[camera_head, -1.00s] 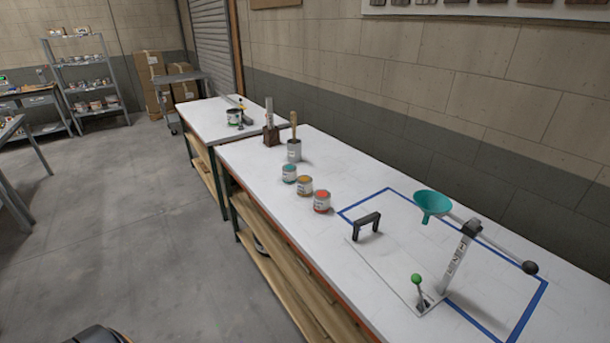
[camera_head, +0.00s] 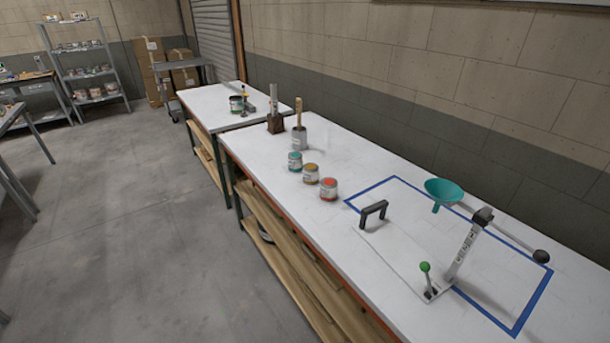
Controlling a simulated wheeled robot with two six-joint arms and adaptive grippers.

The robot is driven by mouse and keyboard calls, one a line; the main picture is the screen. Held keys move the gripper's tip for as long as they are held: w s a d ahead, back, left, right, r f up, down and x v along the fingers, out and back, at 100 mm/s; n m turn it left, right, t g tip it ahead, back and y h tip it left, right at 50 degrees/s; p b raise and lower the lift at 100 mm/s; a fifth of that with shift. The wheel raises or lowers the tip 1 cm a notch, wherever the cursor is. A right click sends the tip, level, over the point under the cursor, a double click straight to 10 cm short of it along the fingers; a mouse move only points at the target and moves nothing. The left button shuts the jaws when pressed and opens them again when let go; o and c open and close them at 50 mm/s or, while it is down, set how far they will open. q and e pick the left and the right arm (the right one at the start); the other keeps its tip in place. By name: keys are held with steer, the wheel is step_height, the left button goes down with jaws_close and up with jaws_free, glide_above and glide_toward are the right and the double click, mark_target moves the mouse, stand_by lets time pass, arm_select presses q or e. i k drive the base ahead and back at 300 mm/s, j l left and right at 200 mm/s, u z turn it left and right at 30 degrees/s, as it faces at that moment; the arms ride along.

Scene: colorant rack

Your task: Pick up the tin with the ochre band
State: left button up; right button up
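Three small tins stand upright in a slanting row on the white workbench (camera_head: 350,147). The tin with the ochre band (camera_head: 311,174) is in the middle. The teal tin (camera_head: 295,162) stands behind it to the left, and the red tin (camera_head: 329,189) stands in front of it to the right. The tins look close together with small gaps. Neither of my grippers shows in this view.
A grey canister with a wooden-handled brush (camera_head: 299,137) and a dark block (camera_head: 275,124) stand behind the tins. Grey floor (camera_head: 130,230) is open at left.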

mark_target(310, 170)
steer(key=i+j+z, duration=0.15)
steer(key=z, duration=0.25)
steer(key=i+j+z, duration=0.1)
steer(key=j+z, duration=0.15)
steer(key=z, duration=0.15)
steer(key=i+j+z, duration=0.1)
steer(key=j, duration=0.4)
steer(key=i+j+z, duration=0.1)
steer(key=i+j, duration=0.15)
steer(key=j, duration=0.25)
steer(key=i+j+z, duration=0.1)
steer(key=j, duration=0.4)
steer(key=i+j, duration=0.15)
steer(key=j, duration=0.4)
steer(key=i+j+z, duration=0.15)
steer(key=j, duration=0.35)
steer(key=j+z, duration=0.1)
steer(key=j, duration=0.45)
steer(key=i, duration=0.05)
